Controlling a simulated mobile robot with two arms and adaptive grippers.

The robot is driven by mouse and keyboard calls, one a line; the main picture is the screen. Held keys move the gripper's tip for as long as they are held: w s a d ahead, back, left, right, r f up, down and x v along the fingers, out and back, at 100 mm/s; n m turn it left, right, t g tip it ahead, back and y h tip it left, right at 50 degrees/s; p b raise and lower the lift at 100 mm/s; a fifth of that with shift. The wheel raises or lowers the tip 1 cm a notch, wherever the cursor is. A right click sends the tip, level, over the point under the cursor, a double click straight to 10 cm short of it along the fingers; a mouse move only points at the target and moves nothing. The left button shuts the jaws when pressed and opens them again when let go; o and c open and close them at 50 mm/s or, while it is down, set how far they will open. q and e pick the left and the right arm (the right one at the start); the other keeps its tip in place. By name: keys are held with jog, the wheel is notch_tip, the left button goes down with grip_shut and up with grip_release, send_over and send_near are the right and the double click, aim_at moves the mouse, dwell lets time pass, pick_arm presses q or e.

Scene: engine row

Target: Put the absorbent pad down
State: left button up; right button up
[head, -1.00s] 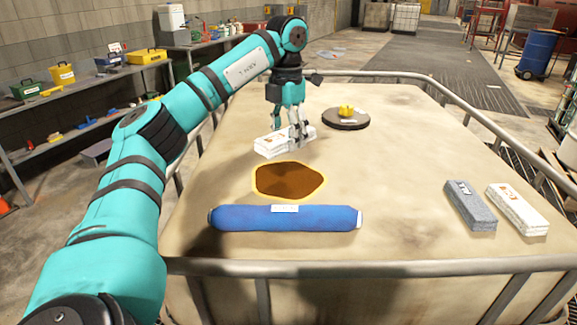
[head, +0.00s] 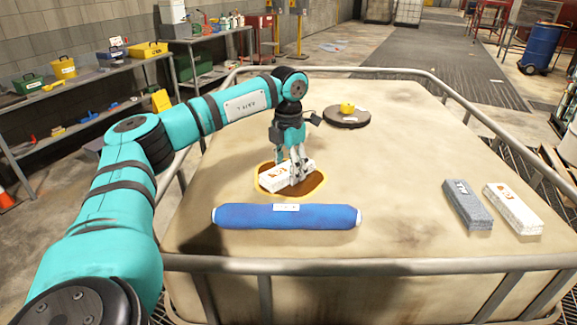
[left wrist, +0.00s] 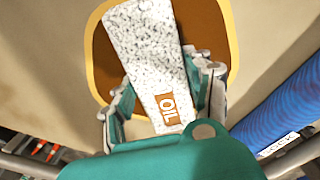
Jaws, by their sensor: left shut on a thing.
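The white absorbent pad (head: 277,178) with a brown label is in my left gripper (head: 297,178), over the brown spill patch with a yellow rim (head: 318,187). In the left wrist view the speckled pad (left wrist: 147,50) reads "OIL" and lies between the fingers of the left gripper (left wrist: 165,95). The spill patch (left wrist: 222,30) shows around the pad there. I cannot tell whether the pad touches the surface. My right gripper is not in view.
A blue roll (head: 285,217) lies just in front of the patch. A grey pad (head: 468,204) and another white pad (head: 512,208) lie at the right. A dark round lid (head: 346,118) with a yellow piece (head: 347,107) sits behind. A metal rail (head: 400,265) surrounds the top.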

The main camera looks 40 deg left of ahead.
pick_arm(q)
jog(key=o, duration=0.6)
jog(key=shift+f, duration=0.1)
jog(key=o, duration=0.4)
jog(key=shift+o, duration=0.2)
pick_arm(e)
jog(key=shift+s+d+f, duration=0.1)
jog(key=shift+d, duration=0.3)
pick_arm(q)
notch_tip(320, 180, up, 12)
jog(key=b, duration=0.1)
jog(key=shift+r, duration=0.2)
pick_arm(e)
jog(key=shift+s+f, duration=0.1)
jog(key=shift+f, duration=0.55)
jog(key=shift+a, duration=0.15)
